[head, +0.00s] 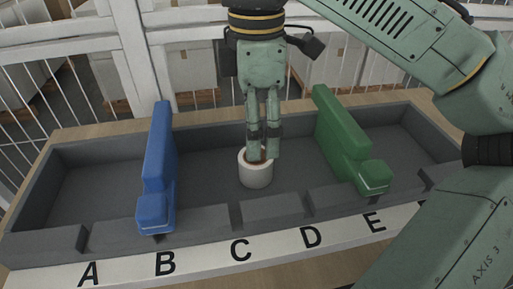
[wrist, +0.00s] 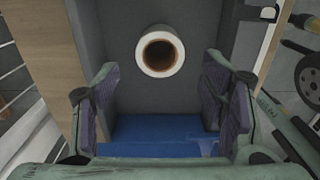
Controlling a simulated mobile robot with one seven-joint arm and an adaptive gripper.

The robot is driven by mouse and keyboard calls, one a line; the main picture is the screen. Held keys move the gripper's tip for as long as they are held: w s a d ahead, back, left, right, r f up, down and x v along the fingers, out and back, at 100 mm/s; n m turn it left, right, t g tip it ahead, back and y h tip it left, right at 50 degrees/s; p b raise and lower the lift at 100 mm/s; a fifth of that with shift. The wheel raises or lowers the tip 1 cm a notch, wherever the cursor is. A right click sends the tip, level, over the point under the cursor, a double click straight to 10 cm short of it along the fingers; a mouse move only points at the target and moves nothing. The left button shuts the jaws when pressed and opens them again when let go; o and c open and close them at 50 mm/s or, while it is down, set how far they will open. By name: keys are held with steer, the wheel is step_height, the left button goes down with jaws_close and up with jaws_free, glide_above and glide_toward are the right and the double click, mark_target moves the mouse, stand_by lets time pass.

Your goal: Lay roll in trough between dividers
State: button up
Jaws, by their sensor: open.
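The white roll (head: 256,177) with a brown core stands upright on the floor of the grey trough (head: 205,178), above the letter C. It lies between the blue divider (head: 157,165) on the left and the green divider (head: 343,140) on the right. My gripper (head: 264,153) points down over the trough, its fingers overlapping the roll's top edge. In the wrist view my gripper (wrist: 163,97) has its fingers wide apart with nothing between them. There the roll (wrist: 141,50) shows end-on beyond the fingers, and the blue divider (wrist: 155,135) lies low in the picture.
A pale front strip (head: 200,262) carries the letters A to E. The trough's front wall has notches, and both dividers reach over it. White wire fencing (head: 210,55) stands behind. Trough floor is bare outside both dividers.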

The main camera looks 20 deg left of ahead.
step_height(320, 180, up, 5)
steer(key=shift+r+p, duration=0.1)
steer(key=shift+p, duration=0.4)
